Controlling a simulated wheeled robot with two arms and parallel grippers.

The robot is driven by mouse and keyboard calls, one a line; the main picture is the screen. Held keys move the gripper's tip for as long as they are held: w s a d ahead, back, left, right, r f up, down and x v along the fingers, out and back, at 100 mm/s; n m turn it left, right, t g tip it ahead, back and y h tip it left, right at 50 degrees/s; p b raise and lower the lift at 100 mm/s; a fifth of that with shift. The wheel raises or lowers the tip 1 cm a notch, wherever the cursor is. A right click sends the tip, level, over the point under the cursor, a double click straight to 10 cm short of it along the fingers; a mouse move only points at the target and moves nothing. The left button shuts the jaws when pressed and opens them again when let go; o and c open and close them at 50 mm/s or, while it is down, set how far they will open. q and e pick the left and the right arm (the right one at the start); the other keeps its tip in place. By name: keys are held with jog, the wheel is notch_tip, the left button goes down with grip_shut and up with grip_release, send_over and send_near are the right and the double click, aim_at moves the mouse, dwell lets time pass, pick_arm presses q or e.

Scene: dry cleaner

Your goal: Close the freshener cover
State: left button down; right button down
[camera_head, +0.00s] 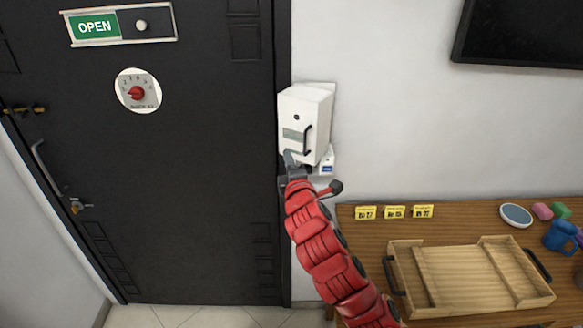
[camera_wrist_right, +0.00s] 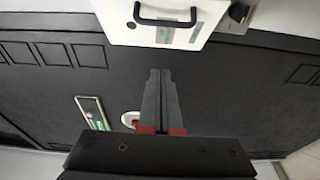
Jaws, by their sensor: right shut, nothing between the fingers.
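The freshener cover (camera_head: 304,112) is a white box front with a black handle, a dark dot and a grey-green window, on the wall just right of the dark door in the head view. It stands out from its white wall plate at an angle, and a small white bottle (camera_head: 327,163) shows below it. The cover also shows at the top of the right wrist view (camera_wrist_right: 125,22), with its black handle. My right gripper (camera_head: 289,157) is shut and empty at the cover's lower edge; whether it touches is unclear. In the wrist view its fingers (camera_wrist_right: 160,76) are together, pointing at the cover. My left gripper is out of view.
A wooden table (camera_head: 362,240) stands at the lower right with a wooden tray (camera_head: 465,277), yellow tags (camera_head: 395,212), a bowl (camera_head: 516,214) and a blue mug (camera_head: 561,237). The dark door (camera_head: 190,190) fills the left. A black screen (camera_head: 520,35) hangs at the upper right.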

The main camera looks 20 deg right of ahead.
aim_at(302, 127)
jog(key=w+d+p, duration=0.1)
jog(key=d, duration=0.1)
jog(key=w+d+p, duration=0.2)
jog(key=shift+w+d, duration=0.1)
jog(key=shift+d, duration=0.05)
jog(key=shift+f, duration=0.1)
